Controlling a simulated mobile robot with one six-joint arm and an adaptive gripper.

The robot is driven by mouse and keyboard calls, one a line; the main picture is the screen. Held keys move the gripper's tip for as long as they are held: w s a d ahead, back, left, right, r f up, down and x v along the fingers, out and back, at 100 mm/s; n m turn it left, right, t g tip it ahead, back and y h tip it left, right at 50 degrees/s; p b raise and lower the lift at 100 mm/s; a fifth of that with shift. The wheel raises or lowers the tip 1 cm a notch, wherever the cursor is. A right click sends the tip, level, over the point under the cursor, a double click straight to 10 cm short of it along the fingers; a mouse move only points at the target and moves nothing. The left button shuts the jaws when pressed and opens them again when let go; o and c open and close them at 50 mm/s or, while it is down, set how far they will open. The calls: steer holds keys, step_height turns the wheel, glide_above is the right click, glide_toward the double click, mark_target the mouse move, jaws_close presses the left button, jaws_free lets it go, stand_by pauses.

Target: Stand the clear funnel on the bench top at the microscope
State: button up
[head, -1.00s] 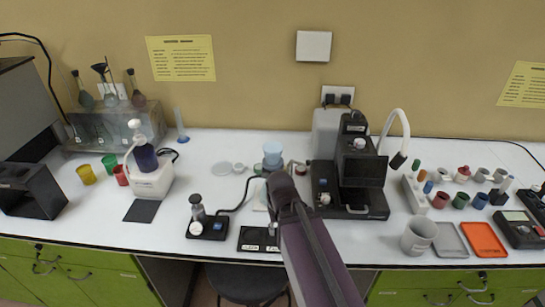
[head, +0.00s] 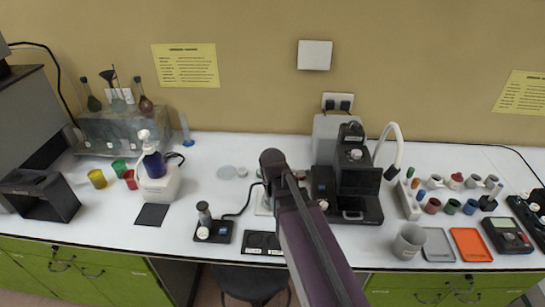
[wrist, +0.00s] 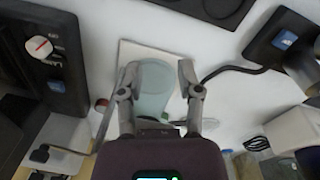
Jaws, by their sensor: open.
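A pale blue-green translucent piece (wrist: 152,98), which looks like the clear funnel, is between the fingers of my gripper (wrist: 160,78) in the wrist view. My gripper is open, with one finger on each side of it; whether a finger touches it I cannot tell. It is over or on a white square plate (wrist: 128,56), and its base is not clear. In the head view my arm hides the funnel and the gripper. The black microscope (head: 358,178) stands on the bench top (head: 205,180) just right of my arm.
A grey cup (head: 409,241) and an orange tray (head: 471,244) lie to the right. The bench between the white bottle unit (head: 158,182) and the discs is clear.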

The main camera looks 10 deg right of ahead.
steer(key=w+a+r+p, duration=0.1)
steer(key=w+r+p, duration=0.5)
steer(key=r+p, duration=0.3)
steer(key=w+a+r+h+p, duration=0.1)
steer(key=w+r+p, duration=0.4)
steer(key=r+p, duration=0.4)
step_height(320, 180, up, 2)
steer(key=shift+w+r, duration=0.1)
steer(key=shift+w, duration=0.25)
steer(key=f+b, duration=0.2)
steer(key=f, duration=0.1)
steer(key=d+f+b, duration=0.1)
steer(key=f+b, duration=0.1)
steer(key=b, duration=0.1)
steer(key=f+b, duration=0.3)
steer(key=shift+d+f, duration=0.2)
steer(key=shift+f, duration=0.15)
steer(key=shift+w+d+f+b, duration=0.1)
steer(key=shift+d+f+b, duration=0.05)
steer(key=shift+f+b, duration=0.75)
steer(key=shift+w+d+f+b, duration=0.1)
steer(key=shift+d+f+b, duration=0.05)
steer(key=shift+f+b, duration=0.75)
steer(key=shift+w+d+f+b, duration=0.1)
steer(key=shift+d+f+b, duration=0.05)
steer(key=shift+f+b, duration=0.7)
steer(key=shift+r, duration=0.15)
jaws_close()
